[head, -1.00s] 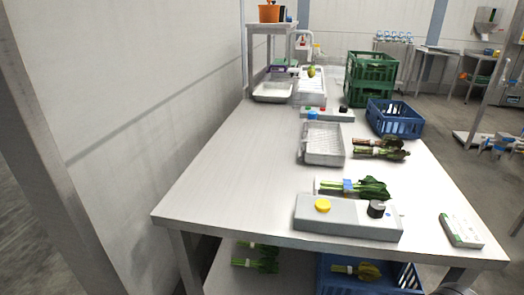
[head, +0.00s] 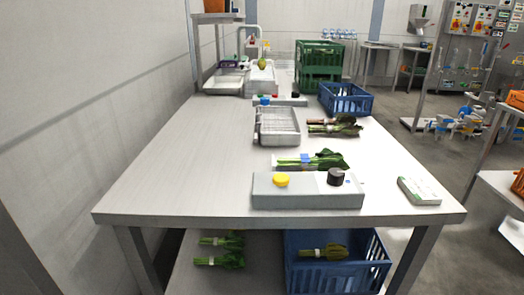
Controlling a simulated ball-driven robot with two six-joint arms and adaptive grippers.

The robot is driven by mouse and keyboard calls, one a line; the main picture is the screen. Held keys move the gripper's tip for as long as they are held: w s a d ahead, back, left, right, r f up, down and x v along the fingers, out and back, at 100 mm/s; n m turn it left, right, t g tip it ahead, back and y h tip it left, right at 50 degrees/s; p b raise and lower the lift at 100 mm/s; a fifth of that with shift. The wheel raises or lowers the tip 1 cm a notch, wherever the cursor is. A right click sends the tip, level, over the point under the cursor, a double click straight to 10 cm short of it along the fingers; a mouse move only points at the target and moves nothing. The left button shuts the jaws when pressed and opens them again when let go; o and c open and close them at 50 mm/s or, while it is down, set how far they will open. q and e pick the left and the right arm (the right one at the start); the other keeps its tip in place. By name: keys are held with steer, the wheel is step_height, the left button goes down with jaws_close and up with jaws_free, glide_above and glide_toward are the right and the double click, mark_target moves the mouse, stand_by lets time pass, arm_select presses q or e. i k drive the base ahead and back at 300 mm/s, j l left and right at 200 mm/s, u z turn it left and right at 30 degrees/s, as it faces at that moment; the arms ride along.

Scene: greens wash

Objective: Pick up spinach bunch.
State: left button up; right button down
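Several leafy green bunches are in the head view, and I cannot tell for certain which is the spinach. One bunch with a blue band (head: 325,160) lies on the table behind the grey control box. Two bunches with darker or reddish stems (head: 335,126) lie farther back, beside the wire basket. On the lower shelf, bunches with pale bands (head: 220,260) lie at the left. Another bunch (head: 325,251) lies in the blue crate below (head: 300,280). Neither of my grippers shows in this view.
The steel table (head: 170,170) is clear on its left side. A grey control box (head: 305,192) with yellow and black knobs stands at the front edge, with a white box (head: 419,191) to its right.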

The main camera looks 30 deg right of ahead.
mark_target(326, 159)
steer(key=z, duration=1.35)
